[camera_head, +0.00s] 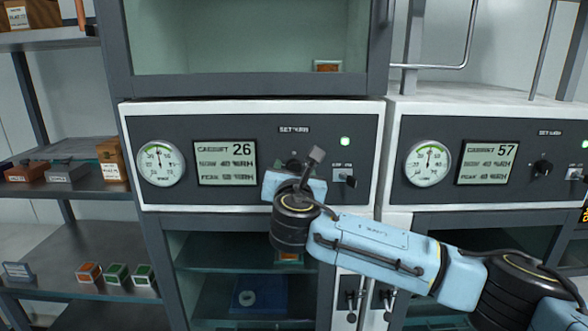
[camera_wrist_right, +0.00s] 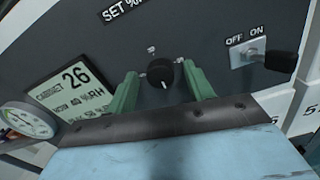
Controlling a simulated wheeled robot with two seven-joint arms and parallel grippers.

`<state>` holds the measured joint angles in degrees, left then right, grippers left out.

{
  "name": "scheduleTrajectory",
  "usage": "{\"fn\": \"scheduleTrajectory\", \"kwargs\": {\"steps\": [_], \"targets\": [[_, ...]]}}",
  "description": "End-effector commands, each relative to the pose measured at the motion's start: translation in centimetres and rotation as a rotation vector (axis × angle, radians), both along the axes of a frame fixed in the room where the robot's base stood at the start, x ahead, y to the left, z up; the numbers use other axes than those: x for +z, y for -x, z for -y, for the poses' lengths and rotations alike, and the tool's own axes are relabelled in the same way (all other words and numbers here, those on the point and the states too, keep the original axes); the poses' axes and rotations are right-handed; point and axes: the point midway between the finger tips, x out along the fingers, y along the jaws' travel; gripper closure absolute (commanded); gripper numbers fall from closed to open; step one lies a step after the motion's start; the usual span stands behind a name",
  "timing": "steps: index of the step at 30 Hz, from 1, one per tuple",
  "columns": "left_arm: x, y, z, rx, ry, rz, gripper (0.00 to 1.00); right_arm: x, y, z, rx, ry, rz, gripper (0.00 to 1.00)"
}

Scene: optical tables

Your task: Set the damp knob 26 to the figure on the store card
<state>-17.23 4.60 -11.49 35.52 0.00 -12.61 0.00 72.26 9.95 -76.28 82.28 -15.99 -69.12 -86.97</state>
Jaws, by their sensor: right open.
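The black SET %RH knob of cabinet 26 (camera_wrist_right: 160,73) sits on the dark panel, to the right of the cabinet 26 display (camera_head: 225,163). My right gripper (camera_wrist_right: 160,80) is open, with its two green fingers on either side of the knob and gaps showing on both sides. In the head view my right gripper (camera_head: 293,180) is in front of the panel and mostly hides the knob. The display also shows in the right wrist view (camera_wrist_right: 72,92); its smaller lines are hard to read. I cannot make out a store card. My left gripper is not in view.
A round gauge (camera_head: 161,163) is left of the display. An OFF/ON switch (camera_head: 344,178) and a lit green lamp (camera_head: 345,141) are right of the knob. Cabinet 57's panel (camera_head: 487,164) stands to the right. Shelves (camera_head: 85,242) with small boxes are at the left.

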Motion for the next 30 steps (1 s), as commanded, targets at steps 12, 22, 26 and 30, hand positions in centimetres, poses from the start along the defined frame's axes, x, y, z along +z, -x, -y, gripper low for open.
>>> {"fn": "scheduleTrajectory", "kwargs": {"steps": [12, 22, 26, 30], "targets": [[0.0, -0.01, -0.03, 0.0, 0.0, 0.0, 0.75, -0.02, -0.06, 0.01, 0.0, 0.0, 0.0, 0.69], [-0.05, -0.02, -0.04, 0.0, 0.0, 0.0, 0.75, -0.04, -0.05, 0.01, 0.0, -0.006, 0.0, 0.93], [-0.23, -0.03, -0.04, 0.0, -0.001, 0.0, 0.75, -0.12, -0.04, 0.01, 0.0, -0.032, -0.001, 0.93], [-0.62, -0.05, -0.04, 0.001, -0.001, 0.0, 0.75, -0.25, -0.04, 0.02, 0.0, -0.092, -0.003, 0.93]]}}
